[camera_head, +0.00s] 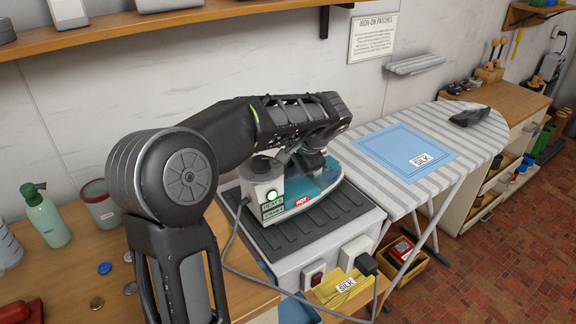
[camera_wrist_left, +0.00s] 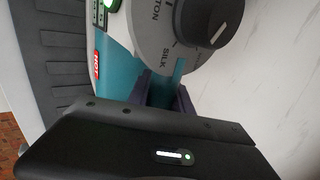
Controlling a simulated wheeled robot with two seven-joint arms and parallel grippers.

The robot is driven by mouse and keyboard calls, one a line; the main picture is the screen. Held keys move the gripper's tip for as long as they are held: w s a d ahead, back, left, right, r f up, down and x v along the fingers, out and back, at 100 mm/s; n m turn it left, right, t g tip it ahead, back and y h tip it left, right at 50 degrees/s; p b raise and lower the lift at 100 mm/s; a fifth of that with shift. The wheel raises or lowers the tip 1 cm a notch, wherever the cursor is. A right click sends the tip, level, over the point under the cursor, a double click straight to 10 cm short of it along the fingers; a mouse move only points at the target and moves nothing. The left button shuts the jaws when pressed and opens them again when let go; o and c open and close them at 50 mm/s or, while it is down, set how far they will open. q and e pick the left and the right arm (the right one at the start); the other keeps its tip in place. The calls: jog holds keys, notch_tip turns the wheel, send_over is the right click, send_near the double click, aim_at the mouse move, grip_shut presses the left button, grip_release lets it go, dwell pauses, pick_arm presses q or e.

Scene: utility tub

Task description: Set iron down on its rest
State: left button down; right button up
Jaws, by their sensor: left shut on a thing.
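The iron (camera_head: 322,181), teal with a pale grey heel, a lit green light and a red HOT label, is over the dark ribbed rest (camera_head: 340,220) on a white unit. I cannot tell whether its sole touches the rest. My left gripper (camera_head: 308,158) is shut on the iron from above, its fingers partly hidden by my arm. In the left wrist view the iron (camera_wrist_left: 120,65) fills the top, with its dial near SILK, and my left gripper (camera_wrist_left: 165,92) closes on its teal part. The ribbed rest (camera_wrist_left: 50,65) shows at left. My right gripper is out of view.
A grey cord (camera_head: 232,245) hangs from the iron's heel. The striped ironing board (camera_head: 375,180) at right bears a blue cloth (camera_head: 400,150) and a dark item (camera_head: 470,117).

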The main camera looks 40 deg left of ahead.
pick_arm(q)
jog(key=shift+f+b, duration=0.25)
jog(key=shift+b, duration=0.05)
jog(key=c, duration=1.3)
grip_release()
jog(key=shift+o, duration=1.1)
jog(key=shift+f, duration=0.2)
jog(key=v, duration=0.8)
jog(key=shift+r, duration=0.1)
